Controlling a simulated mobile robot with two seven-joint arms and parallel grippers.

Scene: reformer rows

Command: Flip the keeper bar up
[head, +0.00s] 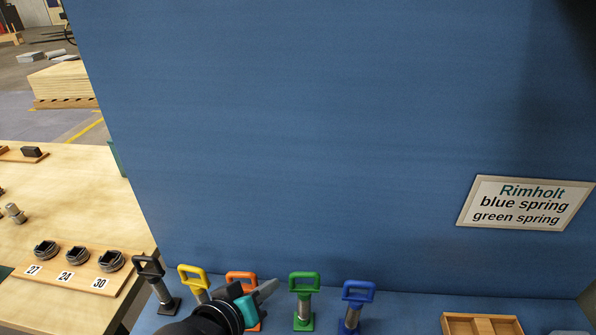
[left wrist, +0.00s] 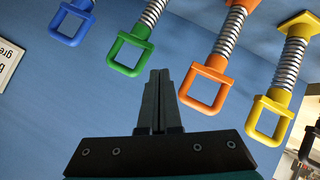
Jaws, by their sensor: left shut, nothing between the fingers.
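My left gripper (head: 270,288) is shut and empty, in front of the row of spring handles, between the orange handle (head: 242,275) and the green handle (head: 304,279). In the left wrist view its closed fingers (left wrist: 159,75) point between the green handle (left wrist: 131,52) and the orange handle (left wrist: 204,90), with no clear contact. The springs have square loop handles: black (head: 148,268), yellow (head: 193,274), orange, green and blue (head: 358,290). I cannot make out a keeper bar in either view. My right gripper is not in view.
A tall blue panel (head: 300,130) rises behind the springs, with a sign (head: 525,203) reading "Rimholt blue spring green spring". A wooden tray (head: 482,318) sits at lower right. A wooden table (head: 70,190) at left holds a board with black parts numbered 27, 24 and 30.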

